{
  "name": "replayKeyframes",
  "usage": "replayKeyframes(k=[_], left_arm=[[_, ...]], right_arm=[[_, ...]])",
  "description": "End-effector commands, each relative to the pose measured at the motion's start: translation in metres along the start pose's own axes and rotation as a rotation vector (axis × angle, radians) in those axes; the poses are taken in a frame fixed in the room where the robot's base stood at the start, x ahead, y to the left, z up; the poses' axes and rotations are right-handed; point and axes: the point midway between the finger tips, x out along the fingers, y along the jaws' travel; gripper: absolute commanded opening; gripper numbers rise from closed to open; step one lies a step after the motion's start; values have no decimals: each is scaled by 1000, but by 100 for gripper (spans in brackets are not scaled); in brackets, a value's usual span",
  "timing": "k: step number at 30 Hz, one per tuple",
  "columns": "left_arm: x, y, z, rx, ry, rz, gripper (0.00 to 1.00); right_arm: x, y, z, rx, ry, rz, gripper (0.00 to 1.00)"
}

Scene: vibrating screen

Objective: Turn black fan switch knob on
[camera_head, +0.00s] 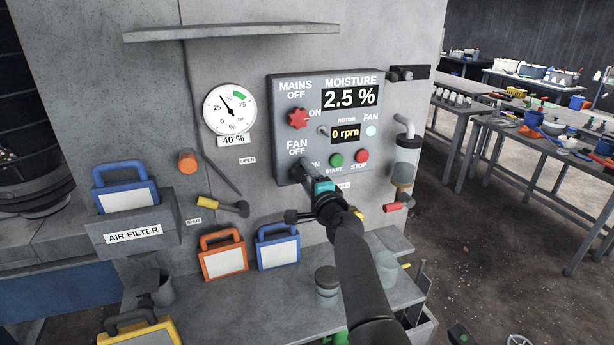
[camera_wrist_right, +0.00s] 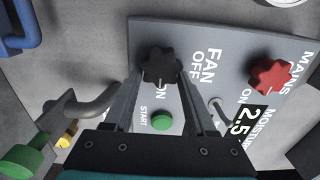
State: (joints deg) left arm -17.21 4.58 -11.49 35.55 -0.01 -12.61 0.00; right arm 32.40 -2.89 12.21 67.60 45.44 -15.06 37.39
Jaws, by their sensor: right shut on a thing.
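The black fan switch knob (camera_wrist_right: 161,66) is star-shaped and sits on the grey control panel (camera_head: 283,110), between the labels FAN OFF and ON. In the head view it is mostly hidden by my gripper. My right gripper (camera_head: 309,174) reaches up to the panel's lower left corner. In the wrist view its two fingers (camera_wrist_right: 163,88) stand on either side of the knob and are shut on it. Which label the knob points to is unclear. The FAN lamp (camera_head: 371,131) looks pale. My left gripper is not in view.
A red mains knob (camera_head: 298,118) sits above the fan knob. A green START button (camera_head: 336,160) and red STOP button (camera_head: 361,156) are close on the right. The rotor display (camera_head: 345,134) reads 0 rpm. A grey shelf (camera_head: 230,31) juts out above.

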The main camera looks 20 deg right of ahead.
Motion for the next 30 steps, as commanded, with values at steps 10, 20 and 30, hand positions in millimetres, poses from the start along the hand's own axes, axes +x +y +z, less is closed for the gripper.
replayKeyframes(k=[10, 20, 30], left_arm=[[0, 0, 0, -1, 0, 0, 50], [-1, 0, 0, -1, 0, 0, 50], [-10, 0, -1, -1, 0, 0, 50]], right_arm=[[0, 0, 1, 1, -1, 0, 86], [-3, 0, 0, 0, 0, 1, 86], [-38, 0, 1, 0, 0, 1, 86]])
